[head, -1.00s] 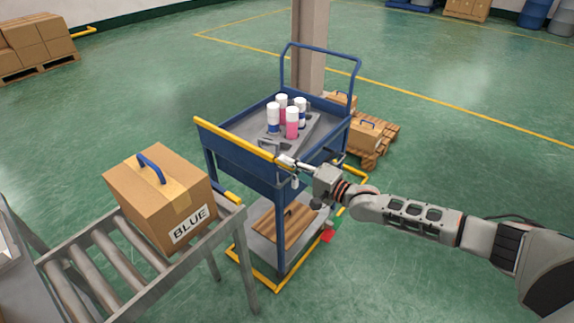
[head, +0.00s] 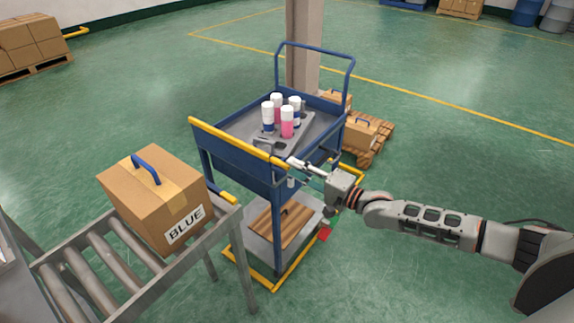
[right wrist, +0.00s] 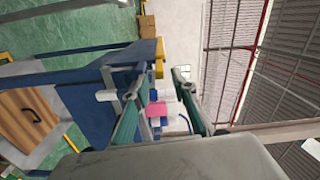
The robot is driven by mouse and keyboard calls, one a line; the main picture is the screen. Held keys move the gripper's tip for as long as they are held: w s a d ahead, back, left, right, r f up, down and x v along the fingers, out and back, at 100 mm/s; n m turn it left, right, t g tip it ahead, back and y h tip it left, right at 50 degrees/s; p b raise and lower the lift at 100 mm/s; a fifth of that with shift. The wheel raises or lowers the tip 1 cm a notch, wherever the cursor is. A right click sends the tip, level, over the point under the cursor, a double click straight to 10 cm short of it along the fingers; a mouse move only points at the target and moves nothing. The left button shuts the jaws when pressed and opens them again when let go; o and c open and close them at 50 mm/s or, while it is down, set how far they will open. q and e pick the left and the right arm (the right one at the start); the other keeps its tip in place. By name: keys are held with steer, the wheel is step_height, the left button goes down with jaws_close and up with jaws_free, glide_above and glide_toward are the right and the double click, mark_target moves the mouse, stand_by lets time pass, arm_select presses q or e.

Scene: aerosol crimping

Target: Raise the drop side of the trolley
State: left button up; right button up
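The blue trolley (head: 240,178) stands in the middle of the head view. Its drop side (head: 235,160), a blue panel with a yellow top rail (head: 240,143), stands upright along the near edge of the top deck. My right gripper (head: 292,163) is at the right end of that rail, by the trolley's near corner post. In the right wrist view its two green-sided fingers (right wrist: 162,108) are apart with nothing held between them; the yellow rail end (right wrist: 159,58) shows beyond. A small white cylindrical part (head: 291,182) is below the fingers. My left gripper is not in view.
White-capped cans (head: 287,122) stand on the top deck. A box marked BLUE (head: 155,195) sits on a roller conveyor (head: 95,245) close to the trolley's left. Boxes on a pallet (head: 368,150) and a pillar (head: 304,45) are behind.

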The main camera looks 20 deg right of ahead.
steer(key=v, duration=0.3)
steer(key=shift+r, duration=0.1)
stand_by(0.5)
